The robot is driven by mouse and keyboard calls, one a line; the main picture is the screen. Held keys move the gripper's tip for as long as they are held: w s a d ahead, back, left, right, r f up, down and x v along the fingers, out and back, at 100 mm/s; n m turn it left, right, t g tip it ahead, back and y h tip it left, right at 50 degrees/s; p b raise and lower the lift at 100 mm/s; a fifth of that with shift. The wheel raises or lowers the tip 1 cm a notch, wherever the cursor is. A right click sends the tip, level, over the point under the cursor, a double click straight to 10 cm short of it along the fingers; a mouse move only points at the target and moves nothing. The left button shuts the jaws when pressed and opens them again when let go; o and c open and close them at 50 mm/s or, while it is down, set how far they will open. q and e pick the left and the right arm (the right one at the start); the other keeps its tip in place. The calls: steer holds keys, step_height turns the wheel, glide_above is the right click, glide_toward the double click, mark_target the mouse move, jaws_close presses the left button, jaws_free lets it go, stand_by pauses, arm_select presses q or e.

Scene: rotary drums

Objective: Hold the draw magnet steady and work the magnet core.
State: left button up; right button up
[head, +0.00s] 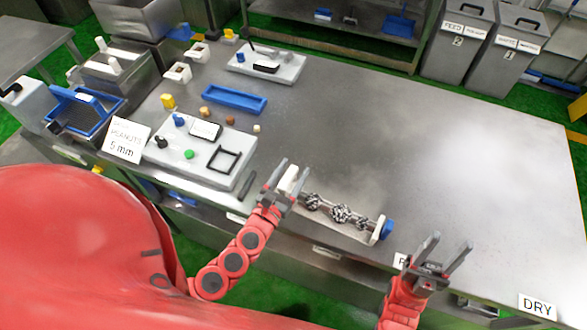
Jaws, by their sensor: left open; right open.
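The draw magnet (340,214) lies along the front edge of the steel table. It looks like a rod with dark speckled clumps on it, a white end piece (290,178) at its left and a blue knob (387,229) on a white plate (377,231) at its right. The core inside cannot be told apart. My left gripper (295,166) is open, its fingers appearing on either side of the white end piece; contact is unclear. My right gripper (453,239) is open and empty, right of the blue knob and apart from it, near the table's front edge.
A grey control panel (200,155) with knobs stands left of the magnet. A blue tray (234,98) and small coloured blocks lie behind it. A white sign (538,306) reads DRY at the front right. The table's middle and right (440,150) are clear.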

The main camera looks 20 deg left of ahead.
arm_select(q)
steer(key=shift+w, duration=0.25)
jaws_close()
stand_by(1.3)
